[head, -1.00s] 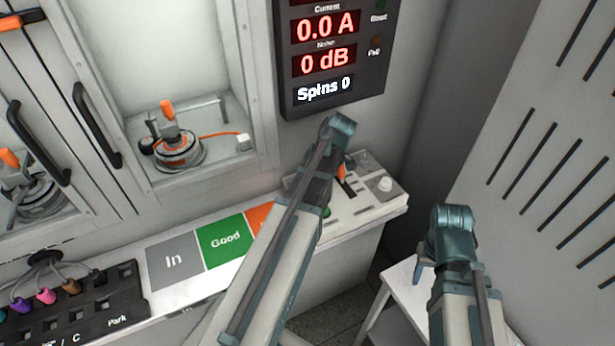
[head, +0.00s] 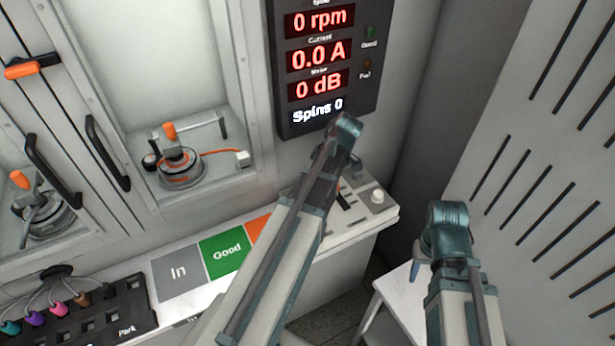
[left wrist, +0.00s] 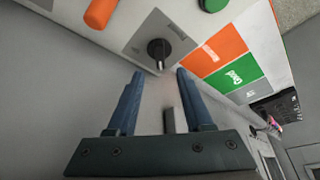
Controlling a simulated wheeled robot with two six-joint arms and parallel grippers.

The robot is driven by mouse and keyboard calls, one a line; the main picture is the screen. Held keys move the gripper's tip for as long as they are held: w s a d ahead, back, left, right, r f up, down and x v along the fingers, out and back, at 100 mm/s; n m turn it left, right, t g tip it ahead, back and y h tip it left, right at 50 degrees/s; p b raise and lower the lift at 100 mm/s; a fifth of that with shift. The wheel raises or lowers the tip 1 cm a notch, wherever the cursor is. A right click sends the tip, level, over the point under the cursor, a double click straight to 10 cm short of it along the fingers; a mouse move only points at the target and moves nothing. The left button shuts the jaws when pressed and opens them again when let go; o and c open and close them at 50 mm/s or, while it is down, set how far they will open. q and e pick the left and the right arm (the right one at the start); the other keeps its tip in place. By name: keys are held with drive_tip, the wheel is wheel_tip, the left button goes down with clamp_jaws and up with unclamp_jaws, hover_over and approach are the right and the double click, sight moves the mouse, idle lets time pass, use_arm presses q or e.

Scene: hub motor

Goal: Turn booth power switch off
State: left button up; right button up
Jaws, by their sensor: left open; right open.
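A black rotary knob (left wrist: 158,48) sits on a grey plate (left wrist: 178,33) in the left wrist view; its label is too small to read. My left gripper (left wrist: 158,74) is open, its two blue fingers pointing toward the knob, with the knob beyond the fingertips and nothing held. In the head view my left arm crosses the control panel (head: 345,228) and hides part of it and the knob. My right gripper (head: 424,250) is low at right, apart from the panel; its fingers are mostly hidden behind its wrist.
An orange handle (left wrist: 101,12) is close to the knob. The panel carries a white knob (head: 377,197). A display (head: 325,70) hangs above, reading 0 rpm. Grey, green (head: 224,250) and orange tiles lie left of the arm. A slotted wall (head: 545,170) bounds the right; a white stool (head: 398,290) stands below.

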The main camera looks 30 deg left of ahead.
use_arm(q)
drive_tip(key=p+v, duration=0.4)
drive_tip(key=v, duration=0.2)
drive_tip(key=shift+p, duration=0.35)
drive_tip(key=shift+d+r, duration=0.1)
drive_tip(key=shift+d, duration=0.05)
drive_tip(key=s+d+m+h, duration=0.1)
drive_tip(key=s+d+m, duration=0.3)
drive_tip(key=d+m, duration=0.3)
drive_tip(key=s+d+f+m+h, duration=0.1)
drive_tip(key=s+d+m, duration=0.4)
drive_tip(key=d+m, duration=0.3)
drive_tip(key=s+d+m+h, duration=0.1)
drive_tip(key=s+d+m, duration=0.4)
drive_tip(key=d+m, duration=0.3)
drive_tip(key=shift+s+d+f+m+t, duration=0.15)
drive_tip(key=shift+d+f+m+t, duration=0.1)
drive_tip(key=shift+m+t, duration=0.25)
